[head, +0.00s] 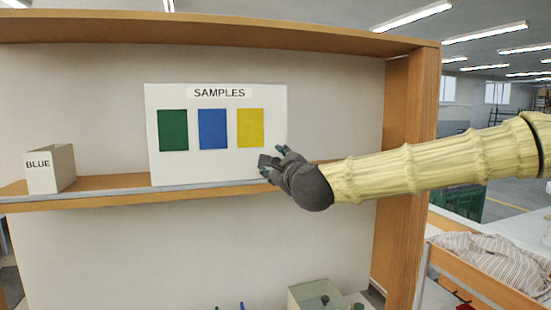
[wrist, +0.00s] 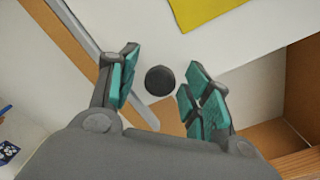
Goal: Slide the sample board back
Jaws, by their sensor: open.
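The white sample board (head: 217,165), headed SAMPLES with green, blue and yellow patches, stands upright on the shelf. My gripper (head: 271,165) is at the board's lower right corner in the head view. In the wrist view my gripper (wrist: 159,78) is open, its teal-padded fingers either side of a round dark knob (wrist: 160,80) on the board (wrist: 215,50). A gap shows between the knob and each finger. The yellow patch (wrist: 205,10) shows at the top edge of that view. The knob is hidden by the gripper in the head view.
A box labelled BLUE (head: 50,170) stands on the shelf (head: 110,196) to the left of the board. A wooden upright (head: 412,170) closes the shelf on the right, behind my arm. Between board and upright the shelf looks clear. Several items lie below.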

